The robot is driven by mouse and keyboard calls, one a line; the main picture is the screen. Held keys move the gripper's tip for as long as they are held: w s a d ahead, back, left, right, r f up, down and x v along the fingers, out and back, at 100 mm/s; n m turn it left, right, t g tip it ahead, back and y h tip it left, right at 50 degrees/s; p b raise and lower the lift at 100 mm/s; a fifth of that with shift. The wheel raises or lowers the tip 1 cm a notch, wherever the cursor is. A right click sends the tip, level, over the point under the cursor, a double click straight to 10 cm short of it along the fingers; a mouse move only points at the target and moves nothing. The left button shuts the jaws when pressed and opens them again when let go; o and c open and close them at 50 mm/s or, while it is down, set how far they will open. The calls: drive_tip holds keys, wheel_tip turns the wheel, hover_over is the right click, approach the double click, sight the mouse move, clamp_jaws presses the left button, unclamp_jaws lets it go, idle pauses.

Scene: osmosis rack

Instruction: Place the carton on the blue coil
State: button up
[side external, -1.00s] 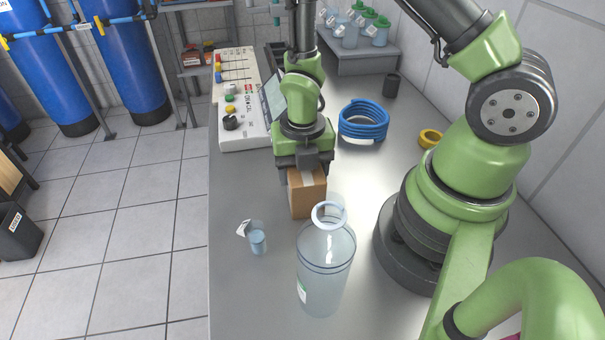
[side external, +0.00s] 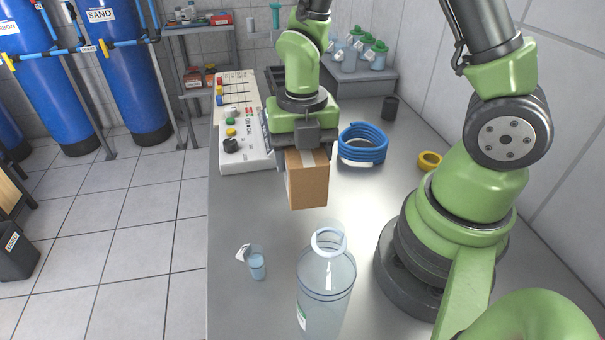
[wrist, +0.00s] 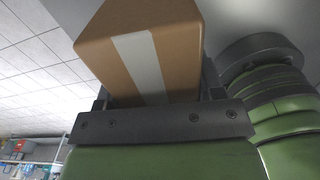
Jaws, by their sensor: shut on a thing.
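The carton (side external: 309,184) is a brown cardboard box with a pale tape strip. My gripper (side external: 306,150) is shut on it and points down, holding it above the bench in the side view. In the wrist view the carton (wrist: 180,55) sits between the fingers, its taped face toward the camera. The blue coil (side external: 363,146) lies on the bench to the right of and behind the carton, apart from it. Part of the coil's left side is close behind my gripper. The coil does not show in the wrist view.
A large clear bottle (side external: 326,285) stands in front of the carton, with a small beaker (side external: 257,265) to its left. A control panel (side external: 243,145) is at left. A yellow ring (side external: 430,160) and dark cup (side external: 390,108) are at right. Bench between coil and bottle is clear.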

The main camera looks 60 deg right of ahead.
drive_tip(key=shift+w+d+r, duration=0.1)
drive_tip(key=shift+d+r, duration=0.05)
drive_tip(key=shift+r, duration=0.35)
drive_tip(key=d+m, duration=0.1)
drive_tip(key=d, duration=0.1)
drive_tip(key=w+d+r+m, duration=0.1)
drive_tip(key=d+m, duration=0.1)
drive_tip(key=w+d+m, duration=0.1)
drive_tip(key=shift+d+r+m, duration=0.3)
drive_tip(key=shift+d+r, duration=0.05)
drive_tip(key=shift+d, duration=0.05)
drive_tip(key=d+r+m, duration=0.2)
drive_tip(key=d+m, duration=0.3)
drive_tip(key=d, duration=0.2)
drive_tip(key=m, duration=0.8)
hover_over(364, 134)
wheel_tip(364, 134, down, 3)
drive_tip(key=shift+f, duration=2.35)
drive_tip(key=o, duration=1)
drive_tip(key=shift+f, duration=0.1)
drive_tip(key=shift+o, duration=0.2)
